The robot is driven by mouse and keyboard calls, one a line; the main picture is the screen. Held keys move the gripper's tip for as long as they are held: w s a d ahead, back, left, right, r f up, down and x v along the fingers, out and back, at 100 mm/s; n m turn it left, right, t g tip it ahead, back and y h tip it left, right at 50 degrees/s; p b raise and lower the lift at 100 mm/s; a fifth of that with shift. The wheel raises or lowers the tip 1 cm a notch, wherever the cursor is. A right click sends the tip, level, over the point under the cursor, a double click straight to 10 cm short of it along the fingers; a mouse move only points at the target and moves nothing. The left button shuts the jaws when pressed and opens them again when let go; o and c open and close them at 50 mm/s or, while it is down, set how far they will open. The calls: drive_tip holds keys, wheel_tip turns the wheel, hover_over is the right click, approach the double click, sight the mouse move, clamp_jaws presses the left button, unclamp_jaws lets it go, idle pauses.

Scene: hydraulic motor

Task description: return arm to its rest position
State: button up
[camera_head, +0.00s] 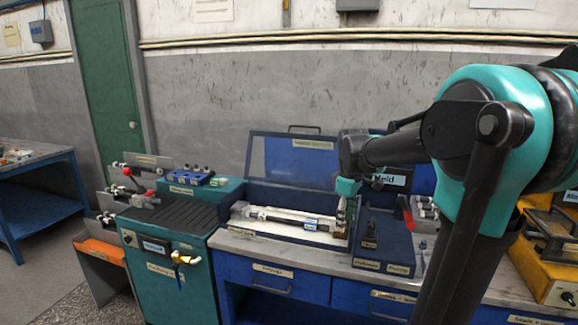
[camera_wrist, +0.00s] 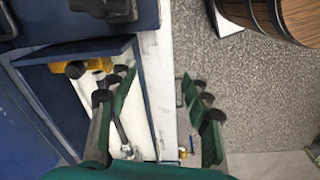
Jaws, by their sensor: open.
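My arm (camera_head: 480,140), teal and black, fills the right side of the head view. It reaches left over the workbench, with a small teal part of my gripper (camera_head: 347,187) above the right end of the open blue case (camera_head: 290,158). In the wrist view, the two green and black fingers of my gripper (camera_wrist: 152,95) are spread apart, with nothing held between them. The bench's pale edge and the grey floor show below and between them. The fingertips are hard to make out in the head view.
A clear cylinder (camera_head: 285,218) lies in the case. A teal cabinet (camera_head: 170,250) stands left of it, and a yellow machine (camera_head: 545,255) at right. The wrist view shows a white-lined blue tray (camera_wrist: 145,100) and a wooden barrel (camera_wrist: 265,15) on the floor.

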drive_tip(key=s+d+f+m+t, duration=0.1)
drive_tip(key=s+f+m+t, duration=0.2)
drive_tip(key=s+f+m, duration=0.7)
drive_tip(key=s+f, duration=0.6)
drive_tip(key=s, duration=0.2)
drive_tip(key=shift+d+f+m, duration=0.3)
drive_tip(key=shift+f+m, duration=0.1)
drive_tip(key=shift+s, duration=0.1)
idle(0.5)
